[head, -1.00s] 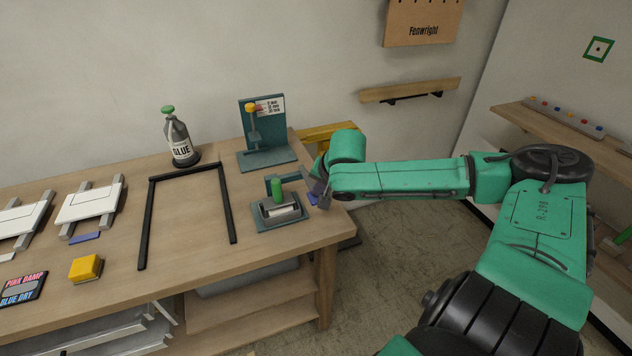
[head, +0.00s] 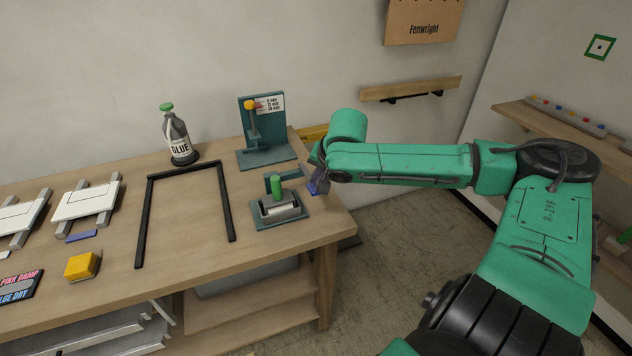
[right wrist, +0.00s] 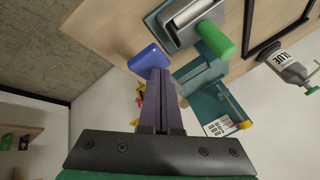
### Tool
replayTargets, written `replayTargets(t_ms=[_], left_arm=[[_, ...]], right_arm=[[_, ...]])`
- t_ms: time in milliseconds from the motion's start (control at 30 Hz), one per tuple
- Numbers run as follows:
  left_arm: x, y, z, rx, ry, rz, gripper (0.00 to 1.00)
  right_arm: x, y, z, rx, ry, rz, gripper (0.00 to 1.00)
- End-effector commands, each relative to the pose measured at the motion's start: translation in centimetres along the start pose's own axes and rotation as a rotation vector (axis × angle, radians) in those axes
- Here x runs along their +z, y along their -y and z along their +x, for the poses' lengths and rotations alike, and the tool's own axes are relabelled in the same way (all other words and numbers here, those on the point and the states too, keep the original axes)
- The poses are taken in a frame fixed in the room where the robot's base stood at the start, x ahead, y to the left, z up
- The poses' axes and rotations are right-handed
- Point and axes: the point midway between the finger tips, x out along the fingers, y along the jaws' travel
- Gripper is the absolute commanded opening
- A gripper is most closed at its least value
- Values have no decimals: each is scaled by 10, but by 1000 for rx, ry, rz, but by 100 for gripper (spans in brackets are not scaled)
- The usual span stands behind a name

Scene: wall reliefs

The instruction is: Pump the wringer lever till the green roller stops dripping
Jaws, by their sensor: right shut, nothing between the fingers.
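The wringer (head: 295,221) has a teal base and a pale metal tray near the table's right end. My right gripper (head: 318,181) is shut and empty just right of the wringer. A blue pad (right wrist: 148,57), probably the lever's end, lies at its fingertips in the right wrist view. Contact and its link to the wringer cannot be told. My left gripper is out of view.
A teal stand (head: 266,156) with an orange knob is behind the wringer. A glue bottle (head: 178,140), a black frame (head: 145,215) and a yellow block (head: 82,265) are to the left. The table (head: 215,270) ends just right of the wringer.

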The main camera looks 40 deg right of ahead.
Motion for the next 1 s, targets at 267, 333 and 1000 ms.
replayTargets(t_ms=[267,333,1000], left_arm=[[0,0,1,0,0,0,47],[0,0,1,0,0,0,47],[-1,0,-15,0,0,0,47]], right_arm=[[-10,8,-12,1,-2,-2,0],[-11,10,-15,1,-1,-1,0],[-24,24,-36,0,0,-2,0]])
